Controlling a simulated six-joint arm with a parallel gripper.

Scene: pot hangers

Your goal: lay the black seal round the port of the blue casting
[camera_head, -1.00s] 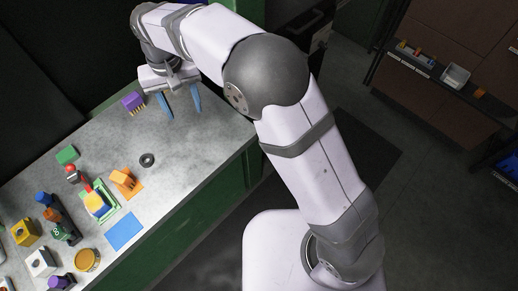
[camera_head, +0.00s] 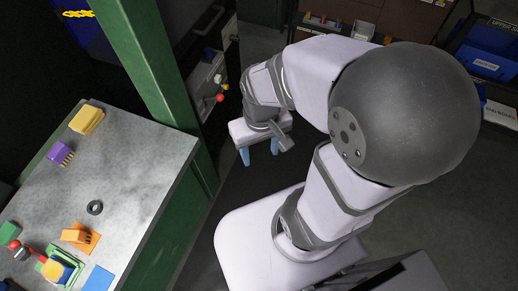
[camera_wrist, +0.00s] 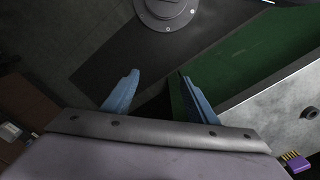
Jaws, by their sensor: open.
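The black seal, a small dark ring (camera_head: 95,207), lies flat on the grey bench top. It also shows at the right edge of the wrist view (camera_wrist: 309,113). A blue block with a yellow face (camera_head: 66,269) sits in a green frame at the lower left; I take it for the blue casting, but its port is too small to make out. My gripper (camera_head: 260,154) is open and empty, fingers pointing down, off the bench's right side. In the wrist view its blue fingers (camera_wrist: 158,76) stand apart with nothing between them.
An orange block (camera_head: 76,235) on an orange pad and a blue pad (camera_head: 98,279) lie near the seal. A purple part with yellow pins (camera_head: 60,152) and a yellow block (camera_head: 87,120) are farther back. A green post (camera_head: 150,65) rises behind the bench (camera_head: 140,165).

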